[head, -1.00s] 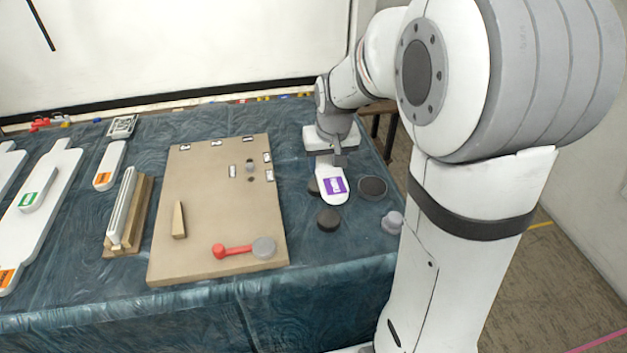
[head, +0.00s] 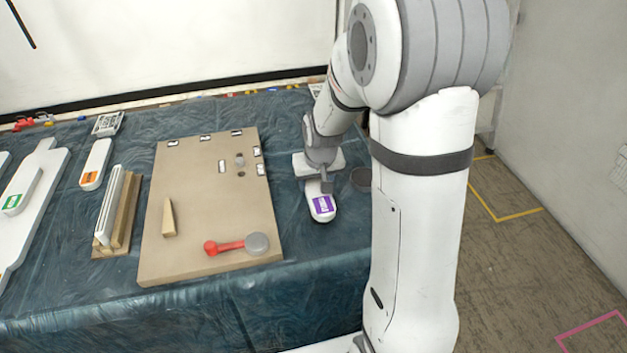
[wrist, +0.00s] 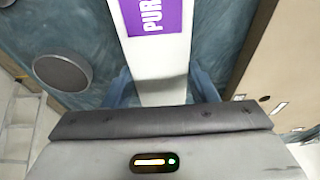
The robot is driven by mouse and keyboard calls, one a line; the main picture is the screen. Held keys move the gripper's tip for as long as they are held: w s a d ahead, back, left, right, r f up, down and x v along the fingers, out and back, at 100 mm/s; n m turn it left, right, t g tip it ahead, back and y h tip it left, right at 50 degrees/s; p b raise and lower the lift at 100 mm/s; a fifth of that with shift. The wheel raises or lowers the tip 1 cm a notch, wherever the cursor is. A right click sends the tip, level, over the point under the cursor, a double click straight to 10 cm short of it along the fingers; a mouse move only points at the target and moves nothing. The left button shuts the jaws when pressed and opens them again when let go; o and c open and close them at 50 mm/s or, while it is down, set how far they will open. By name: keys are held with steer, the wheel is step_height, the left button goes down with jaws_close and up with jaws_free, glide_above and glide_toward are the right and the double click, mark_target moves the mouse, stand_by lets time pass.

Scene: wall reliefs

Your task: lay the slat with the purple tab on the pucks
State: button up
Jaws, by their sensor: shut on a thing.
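The white slat with the purple tab (head: 322,205) is in my gripper (head: 326,184), at the right side of the table in the head view. The wrist view shows the slat (wrist: 160,60) between the two fingers of my gripper (wrist: 162,88), which is shut on it. The slat's tab end points toward the table's front edge. One dark round puck (head: 361,179) shows right of the slat, partly behind my arm, and also beside the slat in the wrist view (wrist: 62,72). The other pucks are hidden. I cannot tell whether the slat touches any puck.
A tan board (head: 210,205) with a wooden wedge (head: 169,217) and a red-handled piece (head: 228,246) lies left of the slat. Orange-tab (head: 96,165) and green-tab (head: 20,192) slats lie further left.

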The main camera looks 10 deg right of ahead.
steer(key=shift+f+b, duration=0.55)
steer(key=shift+f, duration=0.1)
steer(key=o, duration=1)
steer(key=shift+o, duration=0.2)
